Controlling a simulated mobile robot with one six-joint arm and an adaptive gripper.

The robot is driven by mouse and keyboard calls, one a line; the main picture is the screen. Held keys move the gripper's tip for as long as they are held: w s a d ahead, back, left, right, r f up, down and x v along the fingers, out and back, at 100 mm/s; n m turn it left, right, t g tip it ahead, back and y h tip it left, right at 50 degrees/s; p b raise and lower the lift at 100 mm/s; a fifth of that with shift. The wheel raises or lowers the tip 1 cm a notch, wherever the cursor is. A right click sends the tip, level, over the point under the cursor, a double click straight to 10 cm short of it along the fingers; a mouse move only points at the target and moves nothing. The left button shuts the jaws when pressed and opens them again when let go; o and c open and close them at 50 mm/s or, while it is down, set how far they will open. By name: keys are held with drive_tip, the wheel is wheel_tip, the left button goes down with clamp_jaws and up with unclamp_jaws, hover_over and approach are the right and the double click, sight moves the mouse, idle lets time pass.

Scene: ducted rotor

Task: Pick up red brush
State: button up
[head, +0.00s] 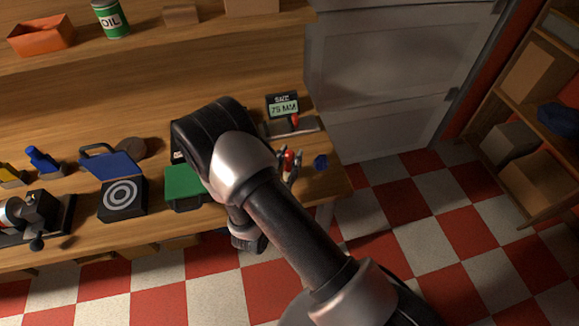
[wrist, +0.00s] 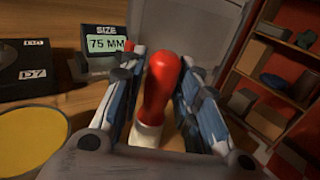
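The red brush (wrist: 160,85) stands between my gripper's fingers in the wrist view, its rounded red handle up and a pale collar below. In the head view a small red part of the brush (head: 288,158) shows between the fingertips, near the bench's right end. My gripper (wrist: 162,95) is open around the handle. A gap shows on the right side; the left finger is close, and I cannot tell whether it touches. My gripper also shows in the head view (head: 289,168), partly hidden by my arm. The brush's lower end is hidden.
A size display reading 75 MM (head: 283,107) stands behind the brush on the wooden bench (head: 150,70). A green case (head: 183,182) is to the left. Shelves (head: 530,120) stand at the far right.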

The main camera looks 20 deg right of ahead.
clamp_jaws()
drive_tip(key=shift+r, duration=0.1)
